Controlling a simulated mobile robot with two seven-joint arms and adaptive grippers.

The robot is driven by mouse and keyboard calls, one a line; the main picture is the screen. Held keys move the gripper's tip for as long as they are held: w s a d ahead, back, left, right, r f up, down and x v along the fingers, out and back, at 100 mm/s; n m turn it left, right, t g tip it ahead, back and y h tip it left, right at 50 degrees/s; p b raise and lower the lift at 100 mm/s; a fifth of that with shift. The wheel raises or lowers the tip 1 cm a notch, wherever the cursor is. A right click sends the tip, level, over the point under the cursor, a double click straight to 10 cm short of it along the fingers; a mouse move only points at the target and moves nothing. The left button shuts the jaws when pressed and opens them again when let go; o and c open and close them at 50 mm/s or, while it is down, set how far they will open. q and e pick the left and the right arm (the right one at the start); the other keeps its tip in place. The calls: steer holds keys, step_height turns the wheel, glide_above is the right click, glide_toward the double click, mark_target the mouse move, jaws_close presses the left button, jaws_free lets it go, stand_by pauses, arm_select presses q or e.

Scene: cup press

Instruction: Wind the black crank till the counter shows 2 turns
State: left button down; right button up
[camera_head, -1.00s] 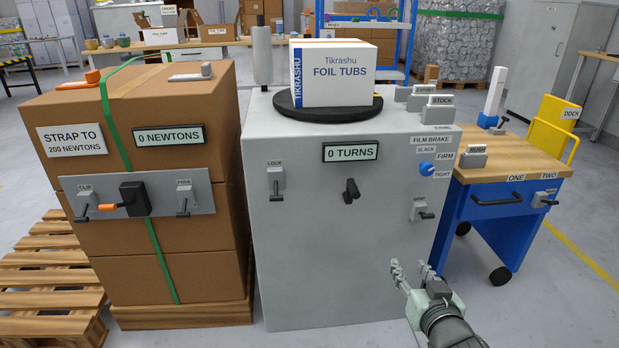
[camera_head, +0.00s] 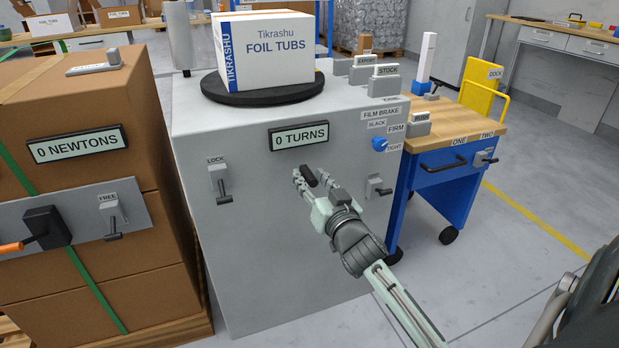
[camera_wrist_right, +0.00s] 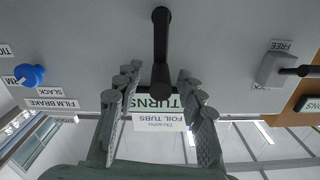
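The black crank (camera_head: 309,176) is on the front of the grey cabinet (camera_head: 250,255), below the counter (camera_head: 299,136), which reads 0 TURNS. My right gripper (camera_head: 311,182) is at the crank, partly covering it in the head view. In the right wrist view the black crank (camera_wrist_right: 161,50) points toward the gripper (camera_wrist_right: 158,80), with its handle end between the spread fingers. The fingers are open, with gaps to the handle on both sides. My left gripper is not in view.
A LOCK lever (camera_head: 221,183) is left of the crank. The blue film brake knob (camera_head: 379,144) and another small lever (camera_head: 376,188) are to the right. A foil tubs box (camera_head: 268,50) stands on the black turntable (camera_head: 262,90). Strapped cartons (camera_head: 100,185) stand at left.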

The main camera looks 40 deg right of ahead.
steer(key=shift+w, duration=0.4)
jaws_close()
